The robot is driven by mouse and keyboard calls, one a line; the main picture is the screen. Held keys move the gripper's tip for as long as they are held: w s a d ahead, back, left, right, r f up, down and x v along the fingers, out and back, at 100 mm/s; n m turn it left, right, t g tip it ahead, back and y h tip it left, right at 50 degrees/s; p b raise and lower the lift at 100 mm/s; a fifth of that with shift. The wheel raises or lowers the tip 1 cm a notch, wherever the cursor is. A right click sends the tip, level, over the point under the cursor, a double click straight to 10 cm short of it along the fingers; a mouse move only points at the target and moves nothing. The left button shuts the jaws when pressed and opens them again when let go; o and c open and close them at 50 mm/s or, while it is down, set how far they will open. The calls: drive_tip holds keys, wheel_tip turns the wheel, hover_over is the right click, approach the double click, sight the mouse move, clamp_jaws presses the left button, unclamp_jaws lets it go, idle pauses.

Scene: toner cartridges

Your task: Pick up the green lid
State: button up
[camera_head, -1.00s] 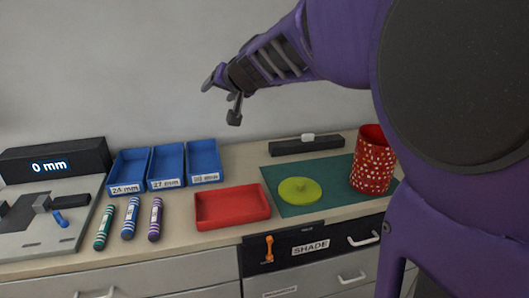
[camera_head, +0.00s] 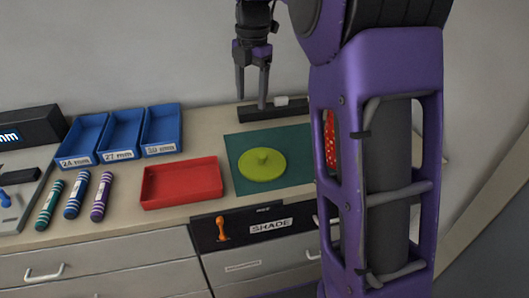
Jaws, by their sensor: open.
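The green lid (camera_head: 261,167) is a flat yellow-green disc with a small knob on top. It lies on the dark green mat (camera_head: 245,144) on the counter. My gripper (camera_head: 252,105) points down, open and empty, above and behind the lid in the picture, apart from it. The red dotted canister (camera_head: 330,140) stands to the right of the lid and is mostly hidden behind my arm.
A red tray (camera_head: 182,186) lies left of the mat. Three blue bins (camera_head: 120,135) and several striped tubes (camera_head: 76,195) are farther left. A dark bar (camera_head: 275,108) lies behind the mat. A drawer labelled SHADE (camera_head: 268,227) is below the counter edge.

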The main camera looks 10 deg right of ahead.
drive_tip(key=d+n, duration=0.1)
drive_tip(key=d, duration=0.1)
drive_tip(key=b, duration=0.2)
hover_over(262, 155)
drive_tip(key=shift+g, duration=0.3)
drive_tip(key=f, duration=1.2)
drive_tip(key=shift+w+f, duration=0.1)
drive_tip(key=shift+w, duration=0.25)
drive_tip(key=shift+s+f, duration=0.15)
drive_tip(key=shift+f, duration=1.2)
drive_tip(key=shift+s+f, duration=0.15)
drive_tip(key=shift+f, duration=1.15)
clamp_jaws()
